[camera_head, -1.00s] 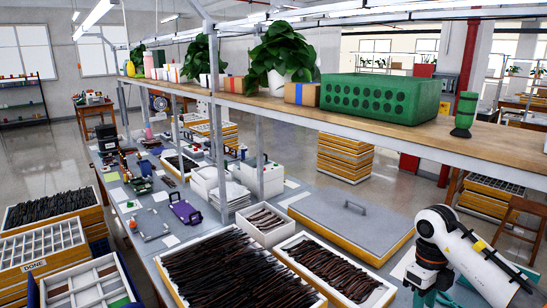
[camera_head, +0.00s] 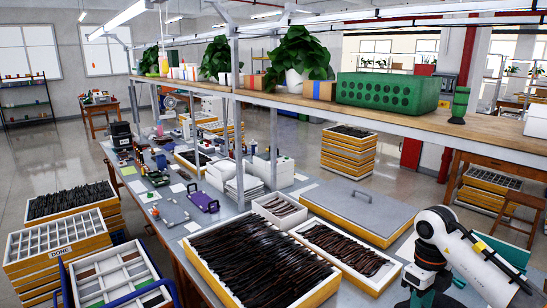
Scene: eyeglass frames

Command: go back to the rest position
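My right arm (camera_head: 465,255) comes in from the lower right, white with dark joints, over the right end of the workbench. Its gripper is not clearly visible; the lower part of the arm is cut off by the bottom edge. My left arm and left gripper are not in view. A large tray of dark eyeglass frames (camera_head: 262,262) lies on the bench (camera_head: 190,232). A smaller tray of frames (camera_head: 345,247) lies to its right, close to my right arm.
A lidded tray (camera_head: 355,206) sits behind the smaller tray. A wooden shelf (camera_head: 440,128) with a green crate (camera_head: 388,93) and plants runs above the bench. A bin marked DONE (camera_head: 62,252) and a blue-edged divided tray (camera_head: 112,275) stand at the lower left. Open floor lies beyond.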

